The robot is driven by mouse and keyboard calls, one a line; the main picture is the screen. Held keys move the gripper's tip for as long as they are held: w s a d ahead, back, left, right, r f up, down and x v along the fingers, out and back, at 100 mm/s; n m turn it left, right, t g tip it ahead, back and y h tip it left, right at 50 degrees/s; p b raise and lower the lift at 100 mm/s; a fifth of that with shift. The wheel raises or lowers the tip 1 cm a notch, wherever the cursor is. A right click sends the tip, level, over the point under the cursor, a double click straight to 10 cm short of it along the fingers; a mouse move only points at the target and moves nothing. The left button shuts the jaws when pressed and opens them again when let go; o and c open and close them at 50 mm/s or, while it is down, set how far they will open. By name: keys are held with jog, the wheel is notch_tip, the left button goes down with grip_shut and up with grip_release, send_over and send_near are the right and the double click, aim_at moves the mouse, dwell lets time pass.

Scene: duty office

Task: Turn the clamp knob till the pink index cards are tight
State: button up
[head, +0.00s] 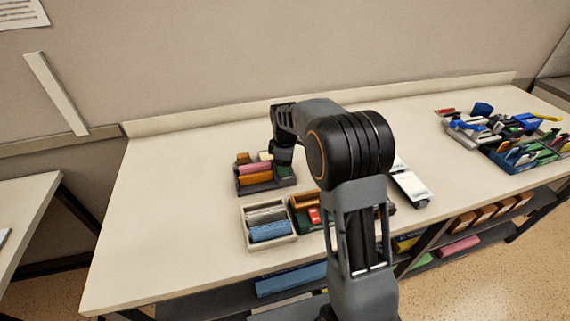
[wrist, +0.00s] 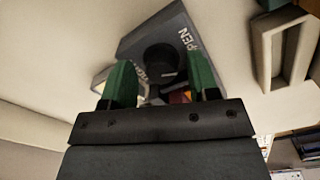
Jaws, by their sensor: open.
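A grey clamp holder (head: 268,188) stands on the table near its back left, holding upright packs of cards. The pink index cards (head: 255,169) show between an orange pack in front and others behind. In the wrist view, the round black clamp knob (wrist: 161,60) sits on the grey holder face (wrist: 150,32), with "OPEN" lettering beside it. My gripper (wrist: 160,67) is open, its two green fingers apart on either side of the knob; I cannot tell whether they touch it. In the head view my arm hides the knob.
A pale divided box (head: 270,241) with grey and blue packs stands in front of the holder. A box with green and red items (head: 313,214) is beside it, partly behind my arm. Trays of stationery (head: 520,152) lie far right. The table's left end is clear.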

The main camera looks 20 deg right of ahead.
jog(key=shift+a, duration=0.1)
jog(key=n, duration=0.4)
notch_tip(320, 180, up, 15)
jog(key=s+r+m+t+p, duration=0.2)
jog(key=s+m+p, duration=0.2)
jog(key=s+m, duration=0.4)
jog(key=s+r+m+t+p, duration=0.2)
jog(key=s+m+p, duration=0.2)
jog(key=s+m, duration=0.5)
jog(key=shift+s+t, duration=0.3)
jog(key=shift+s, duration=3.1)
